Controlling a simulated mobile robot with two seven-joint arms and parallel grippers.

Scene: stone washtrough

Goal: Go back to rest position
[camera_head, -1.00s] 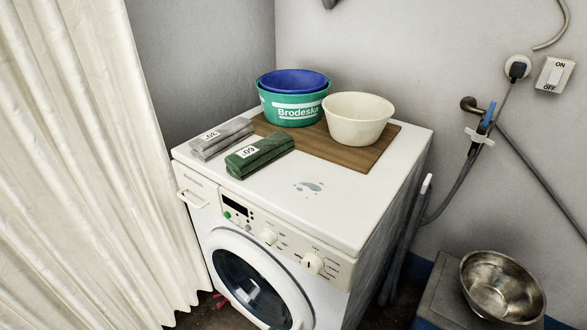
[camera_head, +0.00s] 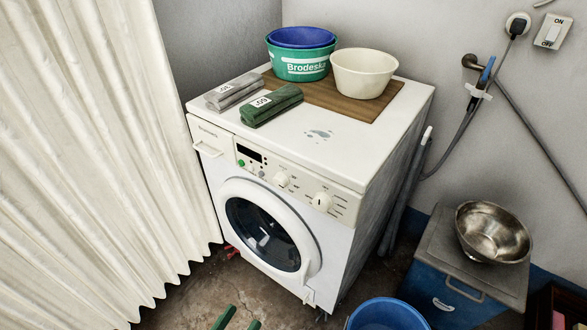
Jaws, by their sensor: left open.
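My left gripper (camera_head: 241,317) shows only as two green fingertips at the bottom edge of the head view. The fingers are apart and nothing shows between them. It is low in the picture, in front of the white washing machine (camera_head: 290,150) and apart from it. The rest of the left arm is out of the picture. My right gripper is not in view.
On the washing machine are a grey roll (camera_head: 233,92), a green roll (camera_head: 272,105), nested blue and green basins (camera_head: 302,68) and a cream bowl (camera_head: 364,75) on a brown board (camera_head: 330,98). A metal bowl (camera_head: 492,232) sits on a blue cabinet (camera_head: 450,292). A blue bucket (camera_head: 388,315) stands lower right. A curtain (camera_head: 100,160) hangs left.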

